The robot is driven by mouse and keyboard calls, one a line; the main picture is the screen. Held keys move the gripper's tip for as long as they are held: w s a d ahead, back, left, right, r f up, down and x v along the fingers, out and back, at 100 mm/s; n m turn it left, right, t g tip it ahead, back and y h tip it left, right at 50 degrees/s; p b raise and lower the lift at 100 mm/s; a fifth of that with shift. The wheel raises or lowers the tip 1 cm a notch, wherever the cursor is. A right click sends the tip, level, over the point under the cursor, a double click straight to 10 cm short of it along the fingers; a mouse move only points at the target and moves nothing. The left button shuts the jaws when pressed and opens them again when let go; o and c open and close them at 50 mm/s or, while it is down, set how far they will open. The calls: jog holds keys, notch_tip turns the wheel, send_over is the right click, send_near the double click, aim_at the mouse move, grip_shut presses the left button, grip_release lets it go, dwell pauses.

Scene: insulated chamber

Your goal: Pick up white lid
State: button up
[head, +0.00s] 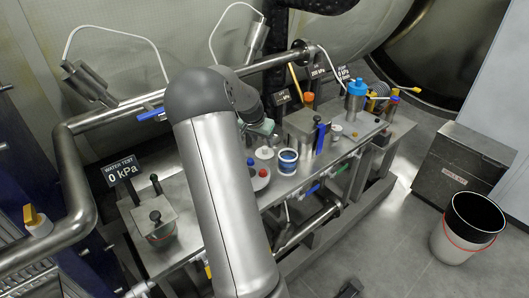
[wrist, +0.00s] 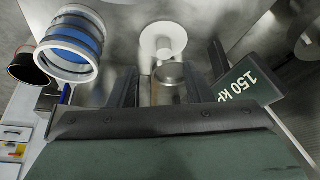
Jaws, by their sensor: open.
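The white lid (wrist: 162,42) is a round white disc with a small raised centre. In the wrist view it lies on the metal bench just beyond my gripper (wrist: 168,88). My gripper's dark fingers are spread apart and do not touch the lid. A small metal cylinder (wrist: 172,78) shows between the fingers, nearer than the lid. In the head view a white disc that looks like the lid (head: 264,153) lies left of a blue-and-white jar (head: 288,161). My arm hides most of the gripper there.
The blue-and-white jar also stands left of the lid in the wrist view (wrist: 70,46). A "150 kPa" sign (wrist: 248,82) is close by the right finger.

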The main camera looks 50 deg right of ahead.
aim_at(264, 147)
jog(key=shift+w+p+x, duration=0.15)
jog(key=shift+p+x, duration=0.1)
jog(key=shift+x, duration=1.4)
jog(key=shift+w+p+x, duration=0.15)
jog(key=shift+p+x, duration=0.1)
jog(key=shift+x, duration=1.45)
grip_shut()
